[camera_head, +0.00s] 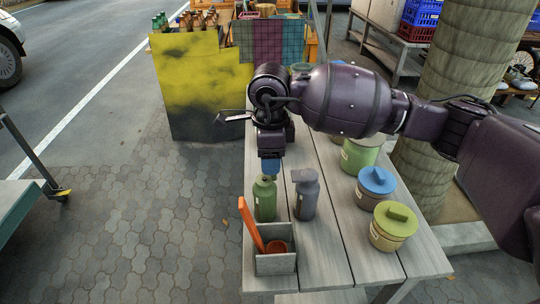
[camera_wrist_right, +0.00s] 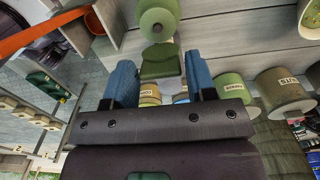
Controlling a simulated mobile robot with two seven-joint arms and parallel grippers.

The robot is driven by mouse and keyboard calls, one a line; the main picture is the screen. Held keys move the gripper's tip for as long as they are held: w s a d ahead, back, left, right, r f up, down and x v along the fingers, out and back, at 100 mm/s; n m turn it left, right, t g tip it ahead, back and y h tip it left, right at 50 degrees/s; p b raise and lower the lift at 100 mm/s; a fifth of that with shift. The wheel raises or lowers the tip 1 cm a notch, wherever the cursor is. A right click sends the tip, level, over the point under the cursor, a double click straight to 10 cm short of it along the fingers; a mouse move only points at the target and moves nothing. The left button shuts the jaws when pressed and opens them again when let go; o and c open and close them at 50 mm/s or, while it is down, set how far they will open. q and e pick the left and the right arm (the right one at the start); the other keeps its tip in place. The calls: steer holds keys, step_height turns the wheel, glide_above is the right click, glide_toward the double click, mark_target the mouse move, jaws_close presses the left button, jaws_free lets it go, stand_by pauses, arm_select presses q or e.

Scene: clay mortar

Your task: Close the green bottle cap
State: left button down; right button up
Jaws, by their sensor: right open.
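The green bottle (camera_head: 265,203) stands upright on the grey wooden table, left of a grey bottle (camera_head: 306,198). In the right wrist view, the green bottle (camera_wrist_right: 158,12) shows at the top with a pale spot at its centre. A green cap (camera_wrist_right: 161,60) appears beside that spot, between the blue fingertips; whether they touch it is unclear. My right gripper (camera_head: 270,167) points down at the top of the green bottle and hides part of it. In the wrist view my right gripper (camera_wrist_right: 160,72) is open, with a finger on each side of the cap. My left gripper is out of view.
A grey box (camera_head: 276,264) with an orange-handled tool (camera_head: 251,224) stands in front of the green bottle. Lidded jars (camera_head: 376,187) line the table's right side. A bare strip of tabletop (camera_head: 335,235) lies between the bottles and jars.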

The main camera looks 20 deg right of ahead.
steer(key=c, duration=0.9)
steer(key=shift+c, duration=0.2)
steer(key=shift+a, duration=0.1)
